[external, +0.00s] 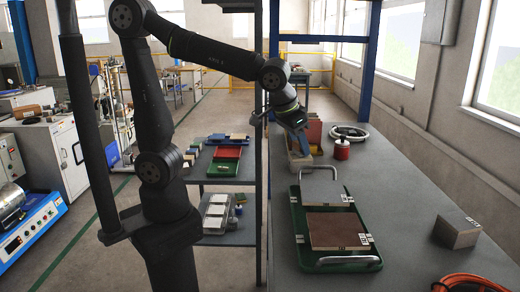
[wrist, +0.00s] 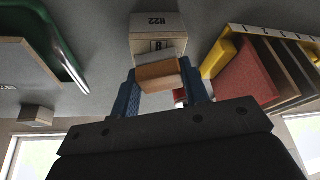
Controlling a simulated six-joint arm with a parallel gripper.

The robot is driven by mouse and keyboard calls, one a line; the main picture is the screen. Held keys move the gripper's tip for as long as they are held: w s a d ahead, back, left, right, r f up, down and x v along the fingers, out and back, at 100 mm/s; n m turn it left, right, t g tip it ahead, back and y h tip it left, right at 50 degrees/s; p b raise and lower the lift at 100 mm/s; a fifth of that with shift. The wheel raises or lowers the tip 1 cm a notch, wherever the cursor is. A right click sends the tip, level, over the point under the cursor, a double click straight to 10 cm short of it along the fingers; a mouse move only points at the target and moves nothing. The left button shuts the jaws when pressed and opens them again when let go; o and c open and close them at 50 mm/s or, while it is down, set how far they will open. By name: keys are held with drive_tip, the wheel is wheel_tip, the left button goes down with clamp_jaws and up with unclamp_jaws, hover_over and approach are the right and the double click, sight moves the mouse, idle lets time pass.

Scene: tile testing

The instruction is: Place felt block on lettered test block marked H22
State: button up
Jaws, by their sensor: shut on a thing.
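My gripper (wrist: 160,86) is shut on the felt block (wrist: 158,72), which shows an orange-brown face and a grey face between my blue fingers in the wrist view. The lettered test block marked H22 (wrist: 157,22) is a pale box directly beyond the felt block there, with its label readable. The felt block overlaps its near part in that view; I cannot tell whether they touch. In the external view my gripper (external: 297,141) points down at the far left part of the bench, above a tan block (external: 299,161); the felt block is hard to make out there.
A yellow rack (wrist: 218,58) with a red tile (wrist: 245,77) and brown tiles stands close beside the test block. A green tray (external: 298,218) holds tiles on the bench. A red container (external: 342,149), a coiled cable (external: 349,132) and another labelled block (external: 457,230) stand farther right.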

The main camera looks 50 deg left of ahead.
drive_tip(key=shift+f, duration=0.15)
drive_tip(key=o, duration=1)
drive_tip(key=shift+c, duration=0.2)
drive_tip(key=v, duration=1.2)
